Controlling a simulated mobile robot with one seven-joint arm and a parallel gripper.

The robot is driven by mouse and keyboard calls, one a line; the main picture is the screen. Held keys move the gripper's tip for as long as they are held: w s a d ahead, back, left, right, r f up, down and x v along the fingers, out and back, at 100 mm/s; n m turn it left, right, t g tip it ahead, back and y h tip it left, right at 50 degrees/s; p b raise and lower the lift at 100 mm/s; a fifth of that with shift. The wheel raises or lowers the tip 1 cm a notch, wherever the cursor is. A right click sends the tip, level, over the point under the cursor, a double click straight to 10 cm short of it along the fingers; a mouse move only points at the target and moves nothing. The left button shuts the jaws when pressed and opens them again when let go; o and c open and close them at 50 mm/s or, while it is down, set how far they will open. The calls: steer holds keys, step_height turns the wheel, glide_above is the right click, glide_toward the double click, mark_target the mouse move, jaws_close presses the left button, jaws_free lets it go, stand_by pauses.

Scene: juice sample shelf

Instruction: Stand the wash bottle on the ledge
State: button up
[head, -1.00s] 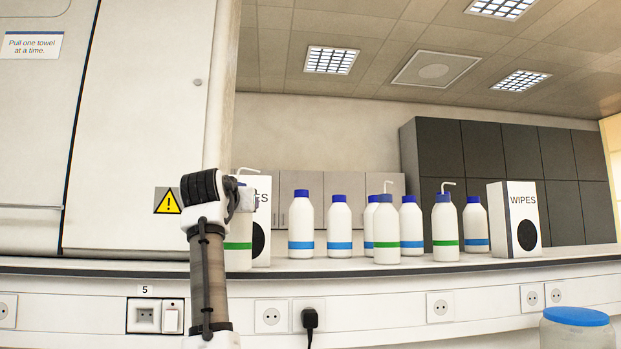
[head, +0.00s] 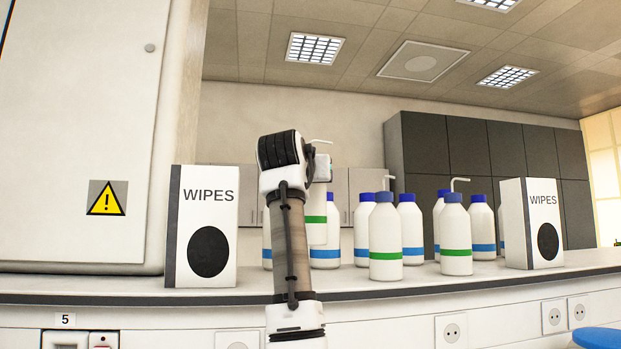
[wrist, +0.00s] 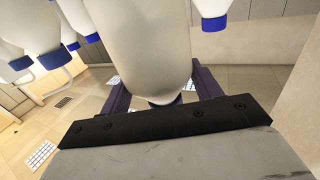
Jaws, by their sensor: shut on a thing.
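The wash bottle (head: 316,232) is white with a green band and a bent pale spout. My gripper (wrist: 165,88) is shut on it; its dark fingers lie on either side of the bottle in the wrist view (wrist: 150,45). In the head view my arm hides part of the bottle. It looks upright, and its base shows higher than the bases of the bottles around it, seemingly above the ledge (head: 400,283). The ledge is a long pale counter with a dark front edge.
Two other green-banded bottles with spouts (head: 386,240) (head: 456,238) stand to the right. Several blue-banded bottles (head: 411,232) stand behind and beside them. One wipes box (head: 208,220) stands left of my arm, another (head: 530,220) at the right. Bare ledge shows along the front.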

steer(key=shift+s+f, duration=0.15)
steer(key=shift+f, duration=3)
steer(key=shift+f+b, duration=0.4)
steer(key=shift+f, duration=0.2)
steer(key=o, duration=1.9)
steer(key=shift+f, duration=0.1)
